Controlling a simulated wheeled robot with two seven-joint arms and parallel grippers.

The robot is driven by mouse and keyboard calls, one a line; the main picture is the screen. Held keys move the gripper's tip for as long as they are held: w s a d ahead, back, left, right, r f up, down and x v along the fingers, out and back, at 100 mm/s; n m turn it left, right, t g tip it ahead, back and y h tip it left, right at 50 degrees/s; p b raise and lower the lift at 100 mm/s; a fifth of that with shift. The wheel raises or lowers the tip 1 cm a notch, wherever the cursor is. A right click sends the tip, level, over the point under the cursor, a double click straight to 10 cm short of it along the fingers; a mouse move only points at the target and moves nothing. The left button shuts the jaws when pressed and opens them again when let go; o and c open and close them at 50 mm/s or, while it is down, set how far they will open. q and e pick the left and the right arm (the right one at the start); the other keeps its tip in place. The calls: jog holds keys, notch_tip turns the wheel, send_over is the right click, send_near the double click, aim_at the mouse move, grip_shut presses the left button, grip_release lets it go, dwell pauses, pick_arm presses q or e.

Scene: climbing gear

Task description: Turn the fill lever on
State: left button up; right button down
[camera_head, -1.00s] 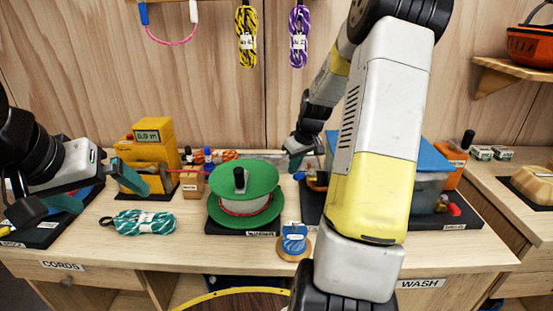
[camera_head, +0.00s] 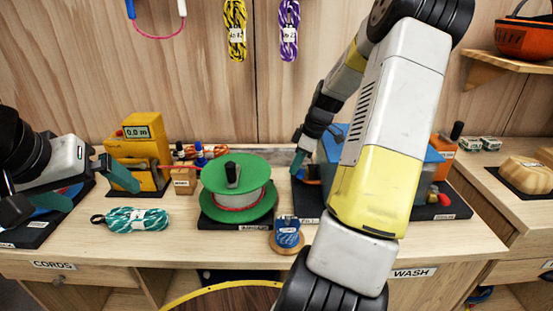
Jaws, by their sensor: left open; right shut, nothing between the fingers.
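The wash unit, a grey basin with a blue top (camera_head: 428,157), stands on a dark base at the right of the bench, largely hidden behind my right arm. A small blue and orange fitting (camera_head: 309,181) shows at its left side, and a red knob (camera_head: 444,200) at its right end. I cannot tell for certain which part is the fill lever. My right gripper (camera_head: 297,165) is shut and empty, pointing down just beside the blue and orange fitting; contact is unclear. My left gripper (camera_head: 88,187) is open and empty at the left of the bench.
A green spool (camera_head: 225,174) with a crank stands mid-bench, left of my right gripper. A yellow meter (camera_head: 143,150) and a teal cord bundle (camera_head: 137,219) lie near my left gripper.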

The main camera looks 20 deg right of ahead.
jog(key=shift+w+d, duration=0.5)
jog(key=shift+w, duration=0.2)
jog(key=shift+w+a, duration=0.1)
jog(key=shift+a, duration=0.1)
notch_tip(320, 180, up, 9)
jog(key=shift+r, duration=0.2)
dwell(0.3)
jog(key=shift+a, duration=0.15)
